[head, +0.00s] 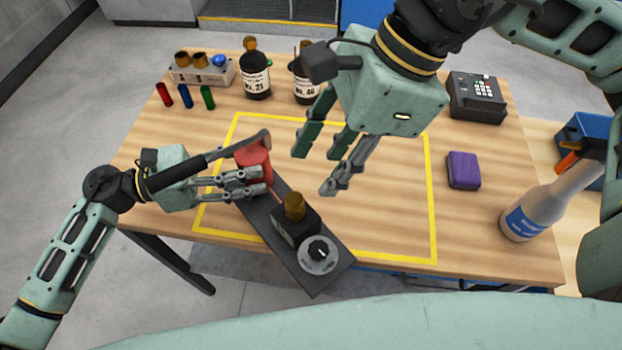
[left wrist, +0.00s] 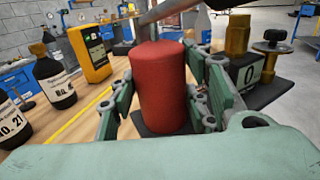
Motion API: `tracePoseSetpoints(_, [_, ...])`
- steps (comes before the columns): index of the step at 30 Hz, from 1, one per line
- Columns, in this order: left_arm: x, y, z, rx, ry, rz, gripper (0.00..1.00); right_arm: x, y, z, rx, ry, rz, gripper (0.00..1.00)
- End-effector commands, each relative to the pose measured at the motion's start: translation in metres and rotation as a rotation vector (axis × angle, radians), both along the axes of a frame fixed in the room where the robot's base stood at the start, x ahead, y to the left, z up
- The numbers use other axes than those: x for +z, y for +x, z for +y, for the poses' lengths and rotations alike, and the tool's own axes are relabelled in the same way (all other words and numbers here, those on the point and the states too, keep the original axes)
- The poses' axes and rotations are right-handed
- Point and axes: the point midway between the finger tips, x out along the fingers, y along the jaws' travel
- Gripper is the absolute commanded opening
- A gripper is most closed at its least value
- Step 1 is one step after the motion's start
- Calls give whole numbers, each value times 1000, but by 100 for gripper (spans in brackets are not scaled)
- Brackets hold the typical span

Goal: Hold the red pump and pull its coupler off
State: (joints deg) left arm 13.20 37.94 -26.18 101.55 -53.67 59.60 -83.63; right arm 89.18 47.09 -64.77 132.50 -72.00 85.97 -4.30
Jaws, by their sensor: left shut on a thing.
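The red pump (head: 253,160) stands on a dark base plate (head: 325,272), with a grey lever bar over its top. My left gripper (head: 262,183) is shut around the pump's body. In the left wrist view its fingers flank the red cylinder (left wrist: 160,90). A brass fitting, apparently the coupler (head: 294,205), sits upright on a black block (head: 293,232) of the same plate. It also shows in the left wrist view (left wrist: 237,36). My right gripper (head: 315,168) hangs open and empty above the table, behind and right of the brass fitting, apart from it.
Dark bottles (head: 255,75) and small red, blue and green cylinders (head: 185,97) stand at the back left. A purple block (head: 463,170), spray bottle (head: 535,212) and keypad device (head: 477,97) are at right. The yellow-outlined area is clear right of the plate.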

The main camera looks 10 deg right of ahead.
Motion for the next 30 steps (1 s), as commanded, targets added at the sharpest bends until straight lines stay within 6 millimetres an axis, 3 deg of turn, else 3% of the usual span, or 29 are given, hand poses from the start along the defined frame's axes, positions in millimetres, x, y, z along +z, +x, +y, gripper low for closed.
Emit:
tracePoseSetpoints(9, [7, 1, -1, -1, -14, 0, 0, -56, -2, 23, 0, 1, 6, 37])
tracePoseSetpoints(15, [7, 1, -1, -1, -14, 0, 0, -81, -1, 34, -2, 2, 5, 37])
tracePoseSetpoints(29, [7, 1, -1, -1, -14, 0, 0, -92, -1, 38, -4, 3, 3, 37])
tracePoseSetpoints(30, [7, 1, -1, -1, -14, 0, 0, -92, -1, 38, -4, 3, 3, 33])
